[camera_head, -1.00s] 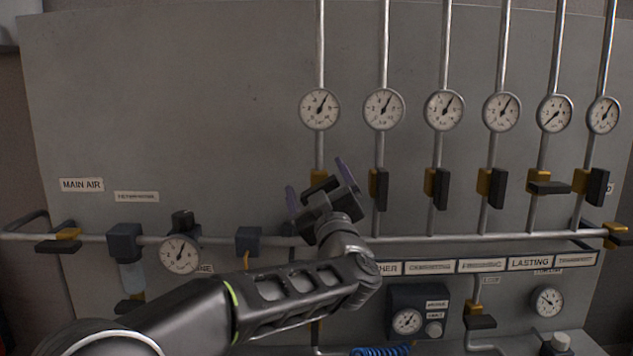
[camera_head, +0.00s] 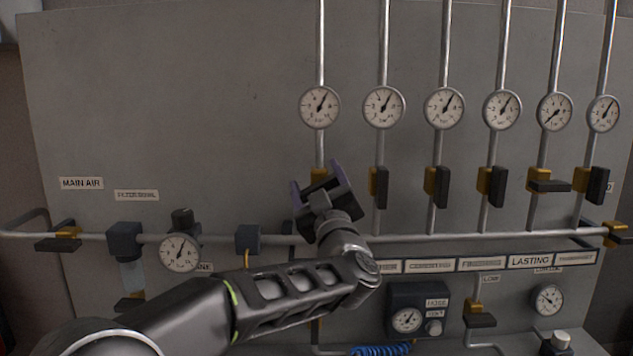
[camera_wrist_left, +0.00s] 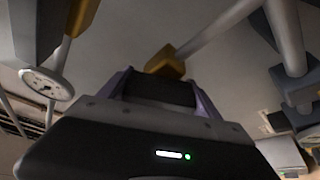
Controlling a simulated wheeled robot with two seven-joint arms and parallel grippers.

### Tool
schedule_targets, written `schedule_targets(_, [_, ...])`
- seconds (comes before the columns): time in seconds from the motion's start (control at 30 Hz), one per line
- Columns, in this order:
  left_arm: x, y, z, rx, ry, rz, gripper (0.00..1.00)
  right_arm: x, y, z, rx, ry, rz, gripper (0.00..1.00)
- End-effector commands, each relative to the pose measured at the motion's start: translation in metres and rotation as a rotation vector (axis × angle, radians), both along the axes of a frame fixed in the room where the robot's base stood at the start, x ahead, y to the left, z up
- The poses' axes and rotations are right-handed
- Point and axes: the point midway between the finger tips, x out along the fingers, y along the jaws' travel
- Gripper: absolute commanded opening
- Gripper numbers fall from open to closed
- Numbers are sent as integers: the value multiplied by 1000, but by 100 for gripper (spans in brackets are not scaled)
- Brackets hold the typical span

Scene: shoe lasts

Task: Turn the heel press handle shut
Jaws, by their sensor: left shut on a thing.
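My left gripper (camera_head: 316,180) is at the leftmost valve of the upper row, below the leftmost gauge (camera_head: 320,107). The valve's yellow body (camera_head: 318,173) shows just above the fingers, and in the left wrist view it sits beyond them (camera_wrist_left: 167,62). In that view the purple-edged fingers are shut on the valve's dark handle (camera_wrist_left: 160,90). In the head view my gripper hides most of this handle, so its exact angle is unclear. My arm covers the label below this valve, so I cannot read whether it says heel press. My right gripper is not in view.
Neighbouring valves have dark handles along their pipes (camera_head: 379,188) (camera_head: 441,188); the fifth handle (camera_head: 547,187) lies crosswise. A horizontal pipe (camera_head: 440,238) runs below them. A regulator gauge (camera_head: 180,253) is at left. The upper left panel is bare.

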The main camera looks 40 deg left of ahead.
Motion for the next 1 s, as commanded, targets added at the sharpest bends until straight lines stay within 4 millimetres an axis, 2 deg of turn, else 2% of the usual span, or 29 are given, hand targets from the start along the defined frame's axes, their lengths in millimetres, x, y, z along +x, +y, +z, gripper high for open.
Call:
schedule_targets(0.6, [2,-3,1,281,211,0,32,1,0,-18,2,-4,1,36])
schedule_targets(1.0, [3,-5,2,419,317,0,32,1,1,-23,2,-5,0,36])
